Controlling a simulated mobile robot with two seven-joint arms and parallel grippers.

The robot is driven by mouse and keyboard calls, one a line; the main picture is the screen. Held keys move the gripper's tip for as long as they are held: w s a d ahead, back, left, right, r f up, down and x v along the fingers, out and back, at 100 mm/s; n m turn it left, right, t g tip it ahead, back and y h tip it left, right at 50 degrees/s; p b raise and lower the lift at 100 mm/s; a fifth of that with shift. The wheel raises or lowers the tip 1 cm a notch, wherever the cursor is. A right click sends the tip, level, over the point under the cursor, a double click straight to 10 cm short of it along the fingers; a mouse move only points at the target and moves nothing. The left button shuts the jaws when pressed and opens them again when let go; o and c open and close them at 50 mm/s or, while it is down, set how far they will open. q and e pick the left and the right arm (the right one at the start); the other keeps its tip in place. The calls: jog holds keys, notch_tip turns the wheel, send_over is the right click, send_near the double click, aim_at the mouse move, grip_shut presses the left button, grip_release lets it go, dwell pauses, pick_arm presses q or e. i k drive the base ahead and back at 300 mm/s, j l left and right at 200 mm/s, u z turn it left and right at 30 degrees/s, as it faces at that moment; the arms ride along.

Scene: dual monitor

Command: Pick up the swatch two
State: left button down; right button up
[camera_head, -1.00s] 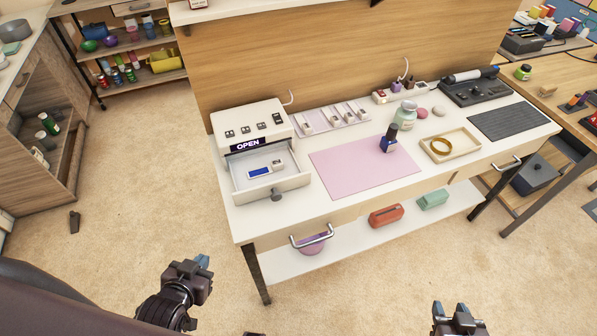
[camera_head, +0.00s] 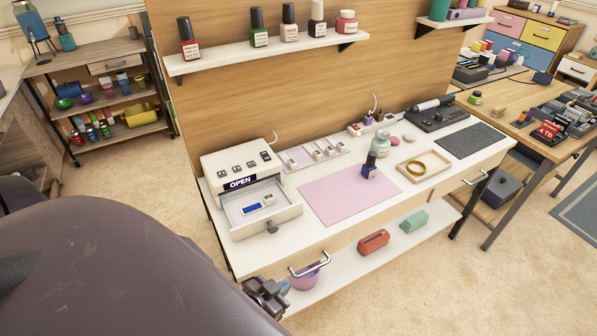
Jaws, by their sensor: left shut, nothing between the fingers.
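No label marks swatch two. Several small pale swatches (camera_head: 317,151) stand on a lilac tray (camera_head: 290,163) at the back of the white desk. A small white piece with a blue face (camera_head: 251,209) and another small pale piece (camera_head: 268,199) lie in the open drawer (camera_head: 280,218) of the white box marked OPEN (camera_head: 236,165). I cannot tell which piece is swatch two. My left gripper (camera_head: 278,290) is shut and empty, low at the desk's front left, below the drawer and near the purple bowl (camera_head: 306,276). My right gripper is out of view.
On the desk (camera_head: 408,198) are a pink mat (camera_head: 335,200), a dark blue bottle (camera_head: 369,170), a pale jar (camera_head: 381,146) and a tray with a gold ring (camera_head: 440,176). A bottle shelf (camera_head: 225,62) hangs above. A drawer handle (camera_head: 311,265) juts out in front.

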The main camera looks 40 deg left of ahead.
aim_at(267, 200)
jog(key=k+j+z, duration=0.1)
jog(key=z, duration=0.3)
jog(key=k+j+z, duration=0.1)
jog(key=z, duration=0.35)
jog(key=k+z, duration=0.15)
jog(key=z, duration=0.25)
jog(key=k+j+z, duration=0.15)
jog(key=z, duration=0.2)
jog(key=k+z, duration=0.2)
jog(key=z, duration=0.2)
jog(key=k+z, duration=0.2)
jog(key=z, duration=0.15)
jog(key=k+j+z, duration=0.1)
jog(key=k+z, duration=0.5)
jog(key=k, duration=0.15)
jog(key=k+j+u, duration=0.15)
jog(key=k, duration=0.25)
jog(key=k+j+u, duration=0.1)
jog(key=k+j, duration=0.15)
jog(key=k+j+u, duration=0.3)
jog(key=u, duration=0.2)
jog(key=k+j+u, duration=0.65)
jog(key=j+u, duration=0.7)
jog(key=j, duration=0.4)
jog(key=i, duration=0.3)
